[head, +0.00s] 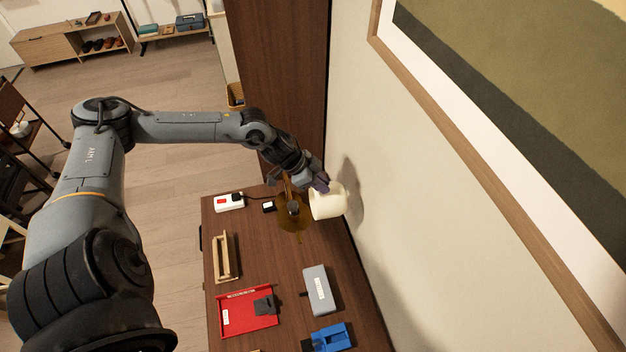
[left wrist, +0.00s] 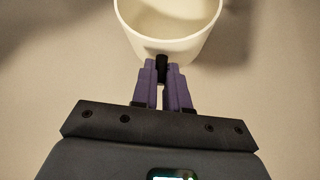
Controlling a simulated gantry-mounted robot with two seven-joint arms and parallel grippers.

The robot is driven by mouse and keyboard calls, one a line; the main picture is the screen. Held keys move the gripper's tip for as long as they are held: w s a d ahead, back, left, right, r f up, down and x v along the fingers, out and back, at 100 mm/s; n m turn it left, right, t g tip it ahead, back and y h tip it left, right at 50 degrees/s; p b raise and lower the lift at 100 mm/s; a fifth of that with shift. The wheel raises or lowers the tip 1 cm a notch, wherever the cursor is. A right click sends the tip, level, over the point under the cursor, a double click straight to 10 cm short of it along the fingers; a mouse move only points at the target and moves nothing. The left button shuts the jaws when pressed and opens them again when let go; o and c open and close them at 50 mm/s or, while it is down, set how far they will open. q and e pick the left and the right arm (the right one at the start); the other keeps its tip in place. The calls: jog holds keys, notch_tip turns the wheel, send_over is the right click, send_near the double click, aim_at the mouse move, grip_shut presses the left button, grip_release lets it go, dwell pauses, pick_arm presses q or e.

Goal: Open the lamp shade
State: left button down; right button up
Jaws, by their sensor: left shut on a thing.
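The lamp shade (head: 328,203) is a cream cup shape, tilted on its side over the lamp base (head: 292,214) near the wall in the head view. In the left wrist view the shade (left wrist: 168,45) shows its open rim and inside. My left gripper (head: 322,184) is at the shade's upper edge. Part of the lamp's stem is hidden by the gripper. My right gripper is not in view.
The wooden table (head: 265,268) holds a white power strip (head: 229,202), a wooden rack (head: 225,257), a red tray (head: 246,313), a grey box (head: 320,290) and a blue object (head: 331,338). The wall (head: 400,200) is close on the right, and a dark wood cabinet (head: 283,80) stands behind.

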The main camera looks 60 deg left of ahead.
pick_arm(q)
jog(key=c, duration=1.1)
grip_release()
jog(key=shift+r, duration=0.1)
jog(key=shift+s+a+r, duration=0.25)
jog(key=shift+a+r, duration=0.05)
jog(key=shift+r, duration=0.05)
jog(key=shift+v, duration=4.8)
jog(key=shift+d, duration=0.1)
